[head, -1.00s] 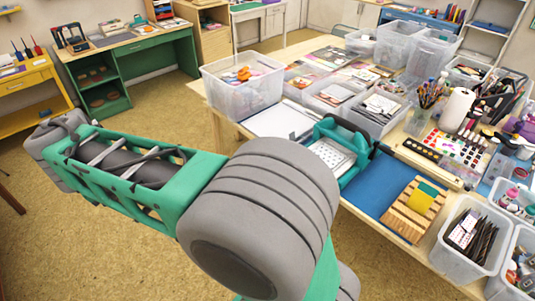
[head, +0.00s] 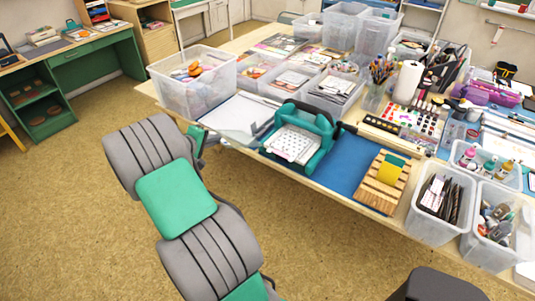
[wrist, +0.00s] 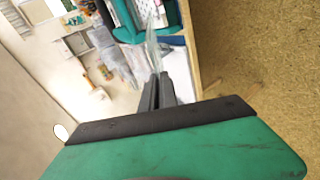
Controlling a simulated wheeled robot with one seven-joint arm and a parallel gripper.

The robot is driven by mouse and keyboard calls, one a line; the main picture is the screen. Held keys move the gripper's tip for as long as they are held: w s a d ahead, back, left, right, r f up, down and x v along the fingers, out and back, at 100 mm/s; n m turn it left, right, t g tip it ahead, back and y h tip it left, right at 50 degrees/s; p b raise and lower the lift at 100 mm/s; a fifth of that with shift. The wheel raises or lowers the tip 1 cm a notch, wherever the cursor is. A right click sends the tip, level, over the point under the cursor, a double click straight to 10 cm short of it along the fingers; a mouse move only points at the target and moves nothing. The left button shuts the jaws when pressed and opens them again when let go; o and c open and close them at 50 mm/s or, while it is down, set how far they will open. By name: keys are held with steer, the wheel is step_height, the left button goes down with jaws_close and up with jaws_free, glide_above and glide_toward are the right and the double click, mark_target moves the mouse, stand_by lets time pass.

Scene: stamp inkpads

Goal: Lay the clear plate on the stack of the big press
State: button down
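The big press (head: 325,128) is a green frame on the table's near edge, with a pale stack (head: 293,143) on its bed. Part of its green frame also shows at the top of the wrist view (wrist: 172,18). My gripper (wrist: 161,90) has its two dark fingers close together on a thin clear plate (wrist: 153,45), seen almost edge-on. The plate stands out beyond the fingertips, apart from the stack as far as I can tell. In the head view my gripper is mostly behind my arm, left of the press at the table edge.
A white sheet (head: 232,116) lies left of the press. A blue mat (head: 345,172) and a slatted wooden block (head: 372,190) lie to its right. Clear bins (head: 193,86) stand behind and at the right (head: 428,222). The floor in front is open.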

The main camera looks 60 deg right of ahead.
mark_target(247, 146)
steer(key=s+d+f+h, duration=0.1)
steer(key=s+d, duration=0.1)
steer(key=s+d+f+n+h, duration=0.1)
steer(key=s+d, duration=0.2)
steer(key=s+d+f+b, duration=0.1)
steer(key=s+d, duration=0.1)
steer(key=s, duration=0.1)
steer(key=shift+s+d+f+h, duration=0.25)
steer(key=shift+d+f+h, duration=0.05)
steer(key=shift+f+h, duration=0.1)
steer(key=s+d+f+n+t+h, duration=0.2)
steer(key=s+d+f+h, duration=0.1)
steer(key=s, duration=0.4)
steer(key=shift+s+d+f+b, duration=0.4)
steer(key=shift+d+f, duration=0.05)
steer(key=shift+f, duration=0.15)
steer(key=shift+f+b, duration=0.1)
steer(key=shift+b, duration=0.2)
steer(key=shift+s+a+f+b, duration=0.1)
steer(key=shift+f+b, duration=0.55)
steer(key=shift+b, duration=0.2)
steer(key=shift+f+b, duration=0.25)
steer(key=shift+b, duration=0.1)
